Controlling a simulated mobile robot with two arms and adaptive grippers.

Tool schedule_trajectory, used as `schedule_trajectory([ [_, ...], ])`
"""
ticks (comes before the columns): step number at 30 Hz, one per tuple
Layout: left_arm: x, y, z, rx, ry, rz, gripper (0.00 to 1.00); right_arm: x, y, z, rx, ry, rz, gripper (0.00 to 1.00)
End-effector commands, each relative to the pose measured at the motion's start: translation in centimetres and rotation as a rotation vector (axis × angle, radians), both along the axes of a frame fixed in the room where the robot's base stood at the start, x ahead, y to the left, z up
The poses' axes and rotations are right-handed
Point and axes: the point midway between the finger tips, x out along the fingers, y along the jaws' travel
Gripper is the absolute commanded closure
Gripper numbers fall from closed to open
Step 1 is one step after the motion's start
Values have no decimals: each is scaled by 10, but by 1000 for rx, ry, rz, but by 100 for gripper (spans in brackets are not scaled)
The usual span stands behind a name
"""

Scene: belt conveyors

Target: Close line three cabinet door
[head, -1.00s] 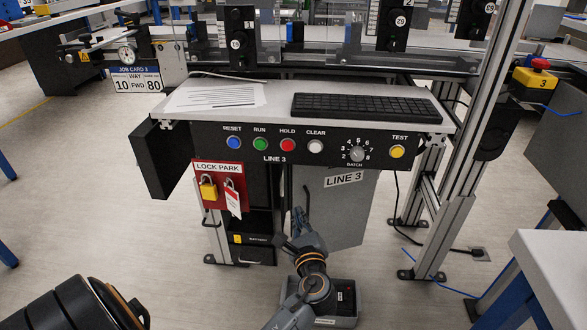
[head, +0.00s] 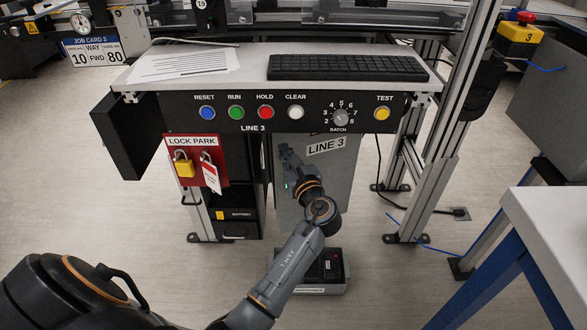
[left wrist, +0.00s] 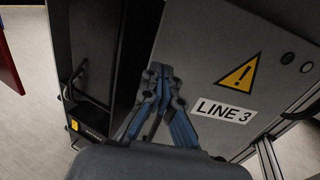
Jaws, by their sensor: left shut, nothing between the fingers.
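The grey cabinet door (head: 349,182) with a LINE 3 label hangs below the console, right of a dark open bay. In the left wrist view the door (left wrist: 215,55) also bears a yellow warning triangle, and its left edge stands beside the dark bay. It looks ajar, but I cannot tell how wide the gap is. My left gripper (head: 287,156) is shut and empty, in front of the door's left part. In the left wrist view its fingertips (left wrist: 159,71) point at the door's left edge; contact is unclear. My right gripper is out of view.
The LINE 3 console (head: 205,64) with a keyboard (head: 347,67) and buttons overhangs the door. A red lock board (head: 190,149) hangs left. A metal post (head: 440,175) and a white-topped table (head: 550,220) stand right.

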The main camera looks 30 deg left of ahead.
Motion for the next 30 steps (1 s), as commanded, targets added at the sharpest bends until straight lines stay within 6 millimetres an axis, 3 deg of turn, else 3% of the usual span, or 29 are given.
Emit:
schedule_trajectory([
  [7, 14, 19, -1, -1, -1, 0, 100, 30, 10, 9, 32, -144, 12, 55],
  [20, 16, 23, 0, -1, -1, 0, 100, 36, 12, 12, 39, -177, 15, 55],
  [23, 18, 26, 2, 3, 0, -10, 100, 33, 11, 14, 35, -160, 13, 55],
  [30, 31, 47, 4, 7, 3, -103, 100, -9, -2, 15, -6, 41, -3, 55],
])
